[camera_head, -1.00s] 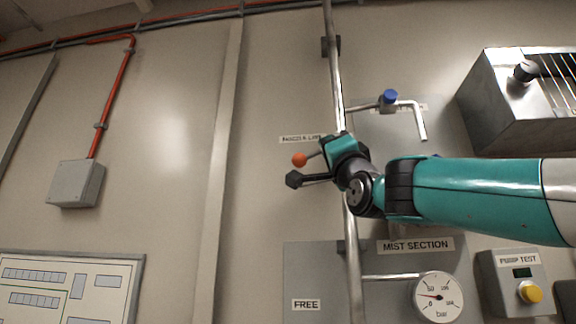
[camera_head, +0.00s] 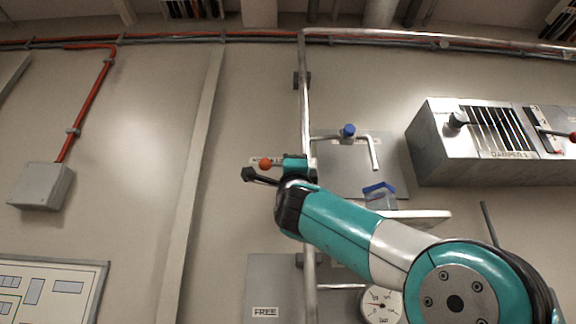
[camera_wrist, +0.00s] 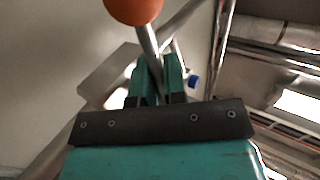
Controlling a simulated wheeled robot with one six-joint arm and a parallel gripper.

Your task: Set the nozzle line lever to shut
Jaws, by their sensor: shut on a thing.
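The nozzle line lever shows as an orange ball knob (camera_head: 265,163) left of the vertical steel pipe. In the wrist view the knob (camera_wrist: 133,8) is close, and its metal rod runs down between my fingers. My gripper (camera_head: 288,165) is shut on the lever just below the knob; its two teal fingers (camera_wrist: 158,68) sit on either side of the rod. A white label (camera_head: 256,160) behind the knob is partly hidden and hard to read. The lever's pivot is hidden behind my gripper and wrist.
A vertical pipe (camera_head: 304,110) runs right beside my gripper. A blue-capped valve (camera_head: 348,130) with a bent spout is to the right. A metal damper box (camera_head: 430,150) stands further right. A gauge (camera_head: 380,305) and a FREE plate (camera_head: 265,312) are below.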

